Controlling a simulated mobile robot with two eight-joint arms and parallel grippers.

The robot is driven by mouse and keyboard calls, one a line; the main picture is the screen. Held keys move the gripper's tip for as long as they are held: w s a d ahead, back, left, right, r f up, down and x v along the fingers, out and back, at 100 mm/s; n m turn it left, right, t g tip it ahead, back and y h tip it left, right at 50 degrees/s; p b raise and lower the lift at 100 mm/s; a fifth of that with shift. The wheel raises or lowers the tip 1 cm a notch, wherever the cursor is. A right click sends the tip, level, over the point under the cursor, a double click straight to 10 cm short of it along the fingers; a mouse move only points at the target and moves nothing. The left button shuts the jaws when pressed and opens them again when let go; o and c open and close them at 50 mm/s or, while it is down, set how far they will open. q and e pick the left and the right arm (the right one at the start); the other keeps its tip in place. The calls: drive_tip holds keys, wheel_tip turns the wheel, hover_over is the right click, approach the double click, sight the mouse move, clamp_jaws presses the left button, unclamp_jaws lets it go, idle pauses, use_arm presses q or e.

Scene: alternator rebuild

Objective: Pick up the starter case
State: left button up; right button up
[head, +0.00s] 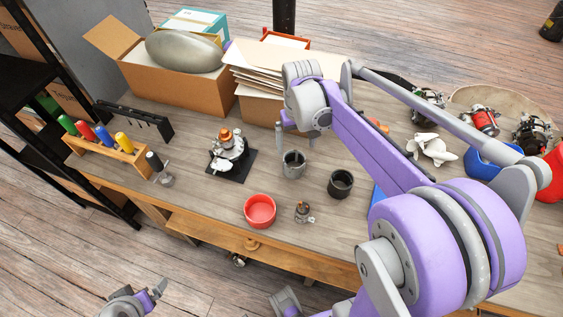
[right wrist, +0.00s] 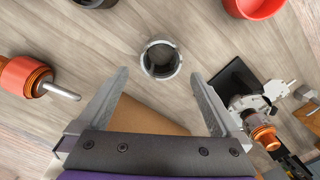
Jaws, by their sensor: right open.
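A grey, open-topped metal cylinder (head: 294,163), which looks like the starter case, stands upright on the workbench in the head view. In the right wrist view the same cylinder (right wrist: 161,60) shows as a round rim just beyond and between my fingertips. My right gripper (head: 294,137) is open and empty above and behind it, with a gap between. Its far finger is partly hidden in the head view. My left gripper (head: 153,291) is low at the bottom left, away from the bench; its jaw opening is unclear.
A black cup (head: 341,184), a red bowl (head: 260,210) and a small metal part (head: 304,212) stand nearby. A machine on a black plate (head: 228,155) is to the left. Cardboard boxes (head: 178,90) stand behind. An orange part with a shaft (right wrist: 25,78) lies nearby.

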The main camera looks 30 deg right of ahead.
sight(294, 162)
wheel_tip(294, 162, down, 4)
drive_tip(key=shift+s+d+r, duration=0.1)
drive_tip(key=shift+s, duration=0.05)
drive_tip(key=f, duration=0.5)
drive_tip(key=shift+w+f+b, duration=0.2)
drive_tip(key=shift+f+b, duration=0.15)
drive_tip(key=shift+a, duration=0.2)
clamp_jaws()
